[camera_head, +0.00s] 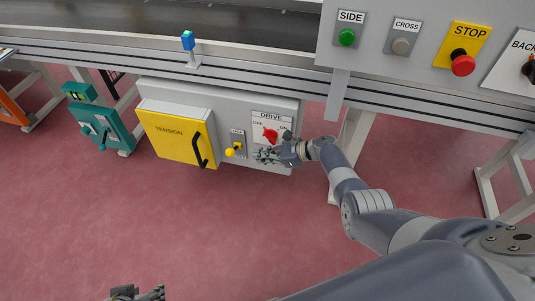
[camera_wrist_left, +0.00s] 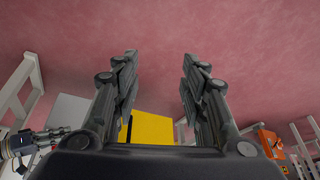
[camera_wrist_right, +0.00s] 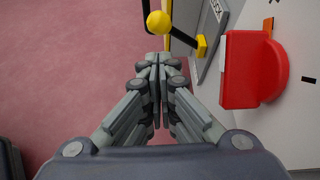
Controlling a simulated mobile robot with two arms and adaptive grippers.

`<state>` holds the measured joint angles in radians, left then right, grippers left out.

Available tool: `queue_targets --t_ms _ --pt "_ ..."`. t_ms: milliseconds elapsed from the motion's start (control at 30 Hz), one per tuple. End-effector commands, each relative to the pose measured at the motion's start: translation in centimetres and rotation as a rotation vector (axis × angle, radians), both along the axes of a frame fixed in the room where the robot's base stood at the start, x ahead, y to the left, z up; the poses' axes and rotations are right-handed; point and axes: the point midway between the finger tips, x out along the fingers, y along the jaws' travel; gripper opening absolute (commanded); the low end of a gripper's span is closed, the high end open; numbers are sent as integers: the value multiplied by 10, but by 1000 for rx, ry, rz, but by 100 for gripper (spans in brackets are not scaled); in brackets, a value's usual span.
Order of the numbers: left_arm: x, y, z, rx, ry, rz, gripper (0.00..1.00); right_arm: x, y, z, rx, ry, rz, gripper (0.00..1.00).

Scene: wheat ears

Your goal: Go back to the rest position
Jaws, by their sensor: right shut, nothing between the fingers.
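My right gripper (camera_head: 262,155) is in front of the grey control box, just below the red drive knob (camera_head: 270,134). In the right wrist view the gripper (camera_wrist_right: 158,62) has its fingers together with nothing between them. The red knob (camera_wrist_right: 250,70) is to its right and the yellow-balled lever (camera_wrist_right: 159,22) is beyond its fingertips. My left gripper (camera_wrist_left: 158,62) is open and empty, with its fingers apart over the red floor. In the head view only a bit of it (camera_head: 137,293) shows at the bottom edge.
A yellow TENSION door (camera_head: 172,148) with a black handle (camera_head: 199,150) is left of the lever. A button panel (camera_head: 425,80) with SIDE, CROSS and STOP controls is at upper right. A conveyor rail (camera_head: 250,70) runs across. A teal box (camera_head: 100,125) stands left. The foreground floor is clear.

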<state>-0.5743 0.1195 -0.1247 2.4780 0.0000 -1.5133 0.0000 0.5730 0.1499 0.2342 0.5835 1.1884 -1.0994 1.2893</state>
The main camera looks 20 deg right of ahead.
Motion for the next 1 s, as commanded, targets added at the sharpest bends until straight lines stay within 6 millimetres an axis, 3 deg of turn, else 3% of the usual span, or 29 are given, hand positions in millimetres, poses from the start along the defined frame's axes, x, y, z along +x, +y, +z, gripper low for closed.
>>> queue_targets --t_ms 200,767,867,1000 --pt "-16 5 -2 13 67 5 40 -1 1 2 0 0 1 0" --pt "-16 5 -2 14 70 5 40 -2 1 2 -2 -1 3 0" --pt "-16 5 -2 14 70 5 40 -9 0 -4 -39 -18 34 0" --pt "-16 5 -2 14 70 5 40 -40 -2 -21 -200 -99 176 0"
